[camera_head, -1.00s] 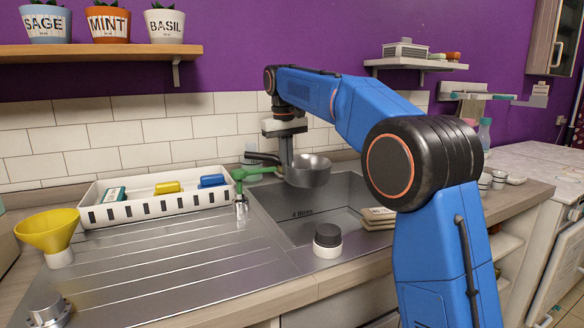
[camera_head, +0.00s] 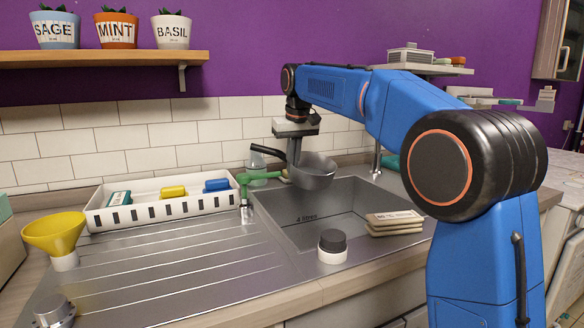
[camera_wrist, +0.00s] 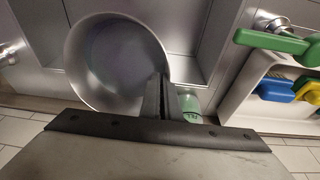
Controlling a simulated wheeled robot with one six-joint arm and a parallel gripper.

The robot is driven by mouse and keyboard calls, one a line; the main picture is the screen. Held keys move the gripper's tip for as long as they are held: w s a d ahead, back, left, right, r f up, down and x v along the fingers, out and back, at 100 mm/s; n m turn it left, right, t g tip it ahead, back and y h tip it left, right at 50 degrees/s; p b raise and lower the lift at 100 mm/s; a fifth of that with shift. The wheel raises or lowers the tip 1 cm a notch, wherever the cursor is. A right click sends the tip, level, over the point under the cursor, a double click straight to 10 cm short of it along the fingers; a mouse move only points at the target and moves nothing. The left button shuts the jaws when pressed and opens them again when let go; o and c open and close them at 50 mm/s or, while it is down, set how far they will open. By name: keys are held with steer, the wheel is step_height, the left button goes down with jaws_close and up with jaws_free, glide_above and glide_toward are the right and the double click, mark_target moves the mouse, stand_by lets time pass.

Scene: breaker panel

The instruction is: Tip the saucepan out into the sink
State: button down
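The grey metal saucepan (camera_head: 316,176) hangs above the back of the sink (camera_head: 345,208), its black handle (camera_head: 266,152) pointing left and slightly up. It looks a little tilted. My gripper (camera_head: 293,158) comes down from above at the handle, by the pan body, and appears shut on it. In the wrist view the saucepan's open bowl (camera_wrist: 110,62) shows beside my gripper's close-set fingers (camera_wrist: 157,92). The inside looks grey with a bluish tint; I cannot tell whether it holds anything. The sink is marked "4 litres".
A green-handled tap (camera_head: 258,175) stands at the sink's left edge, close to the pan. A dark-topped jar (camera_head: 332,247) sits on the front rim. Stacked packets (camera_head: 394,223) lie at the right. The ribbed drainer (camera_head: 180,265) is mostly clear.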

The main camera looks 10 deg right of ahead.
steer(key=shift+s+d+r+t+y, duration=0.2)
steer(key=shift+r+t+y, duration=0.15)
steer(key=shift+r+t, duration=0.15)
steer(key=shift+s+d+r+t+y, duration=0.1)
steer(key=shift+s+r+t+y, duration=0.1)
steer(key=shift+r+t+y, duration=0.25)
steer(key=shift+s+d+r+t+y, duration=0.15)
steer(key=shift+s+r+t+y, duration=0.25)
steer(key=shift+t, duration=0.55)
steer(key=shift+s+d+r, duration=0.1)
steer(key=shift+r, duration=0.1)
steer(key=shift+s+d+r+t+y, duration=0.2)
steer(key=shift+s+t+y, duration=0.15)
steer(key=shift+t, duration=0.2)
steer(key=shift+s+d+r+t+y, duration=0.2)
steer(key=shift+s+t+y, duration=0.1)
steer(key=shift+t, duration=0.25)
stand_by(2.2)
steer(key=shift+s+d+t+y, duration=0.25)
steer(key=shift+s+t+y, duration=0.15)
steer(key=shift+t, duration=0.2)
stand_by(2.0)
